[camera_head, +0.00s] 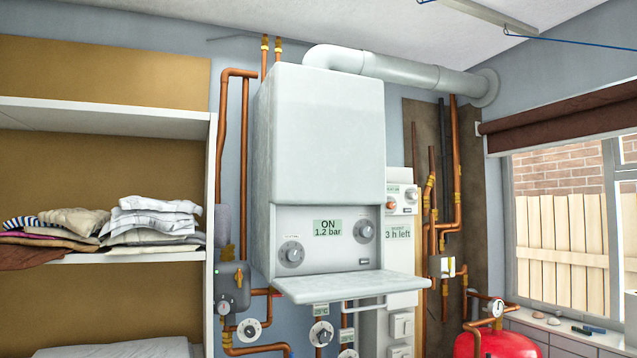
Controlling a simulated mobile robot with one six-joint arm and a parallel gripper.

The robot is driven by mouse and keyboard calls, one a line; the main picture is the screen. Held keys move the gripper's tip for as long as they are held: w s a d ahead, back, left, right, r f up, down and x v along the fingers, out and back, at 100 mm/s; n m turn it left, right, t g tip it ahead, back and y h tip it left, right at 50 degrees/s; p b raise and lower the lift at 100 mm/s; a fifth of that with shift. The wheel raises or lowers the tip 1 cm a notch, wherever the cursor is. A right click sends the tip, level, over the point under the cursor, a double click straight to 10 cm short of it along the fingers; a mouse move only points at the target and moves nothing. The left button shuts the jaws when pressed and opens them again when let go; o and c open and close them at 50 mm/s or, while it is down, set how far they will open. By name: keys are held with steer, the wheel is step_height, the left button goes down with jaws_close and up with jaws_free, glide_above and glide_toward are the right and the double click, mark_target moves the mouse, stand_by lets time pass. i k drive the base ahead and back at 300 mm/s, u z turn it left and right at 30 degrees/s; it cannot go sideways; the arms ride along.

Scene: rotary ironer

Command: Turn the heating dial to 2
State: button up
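A white boiler (328,135) hangs on the wall in the middle of the view. Its control panel (327,259) is exposed above a flap (350,288) that is folded down. The panel has a left dial (291,254), a right dial (366,230) and a green display (328,228) reading "ON 1.2 bar". Smaller dials are below the boiler, one at the left (249,330) and one nearer the middle (321,333). I cannot tell which dial is for heating; the labels and pointer settings are too small to read. My gripper is not in view.
Shelves with folded laundry (150,220) stand at the left. Copper pipes (221,150) run beside the boiler. A white unit (401,200) showing "3 h left" is behind it at the right. A red tank (495,342) is low at the right. The flap juts out below the panel.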

mark_target(292, 255)
steer(key=u, duration=0.05)
steer(key=k, duration=1.15)
steer(key=z, duration=0.3)
steer(key=i, duration=1.65)
steer(key=u, duration=0.65)
